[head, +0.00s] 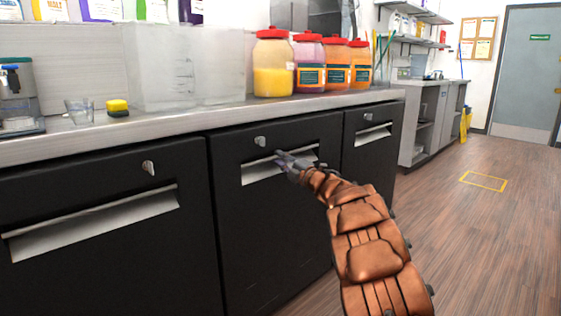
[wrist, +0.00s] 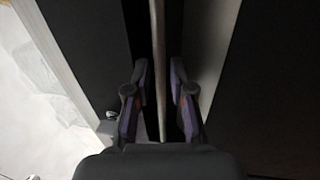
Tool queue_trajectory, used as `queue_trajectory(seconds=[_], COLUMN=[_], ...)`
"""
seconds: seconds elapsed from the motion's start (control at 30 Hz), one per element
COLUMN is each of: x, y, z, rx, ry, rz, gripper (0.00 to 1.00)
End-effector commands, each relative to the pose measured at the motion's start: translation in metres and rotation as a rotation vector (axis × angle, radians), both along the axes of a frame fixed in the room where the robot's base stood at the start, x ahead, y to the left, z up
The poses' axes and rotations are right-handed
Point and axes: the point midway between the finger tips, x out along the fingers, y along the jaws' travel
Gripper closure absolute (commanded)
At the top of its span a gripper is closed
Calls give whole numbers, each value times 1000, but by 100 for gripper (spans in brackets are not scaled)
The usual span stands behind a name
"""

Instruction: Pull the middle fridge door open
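The middle fridge door (head: 265,225) is black and sits flush with the doors beside it, so it looks shut. Its silver recessed handle (head: 257,174) runs across the upper part, below a small lock (head: 261,141). My gripper (head: 281,158) is at this handle, covering part of it. In the wrist view, my gripper (wrist: 160,77) has its two fingers apart, one on each side of a thin handle lip (wrist: 158,50). Dark gaps show between the lip and both fingers. The fingertips' depth in the recess is hard to tell.
The left fridge door (head: 100,250) and right fridge door (head: 365,150) flank it. A counter (head: 200,117) above holds several red-lidded jars (head: 273,65), a clear bin (head: 180,65) and a yellow sponge (head: 118,106). Open wooden floor (head: 450,230) lies to the right.

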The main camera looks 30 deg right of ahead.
Motion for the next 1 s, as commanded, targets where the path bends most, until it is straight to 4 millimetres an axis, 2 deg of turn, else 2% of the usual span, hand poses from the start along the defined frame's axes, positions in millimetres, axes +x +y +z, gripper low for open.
queue_trajectory(seconds=[0.13, 0.33, 1.0], x=[0, 0, -2], y=[0, 0, 2], z=[0, 0, 1], rx=[0, 0, 0], ry=[0, 0, 0], rz=[0, 0, 10], gripper=[80, 100, 100])
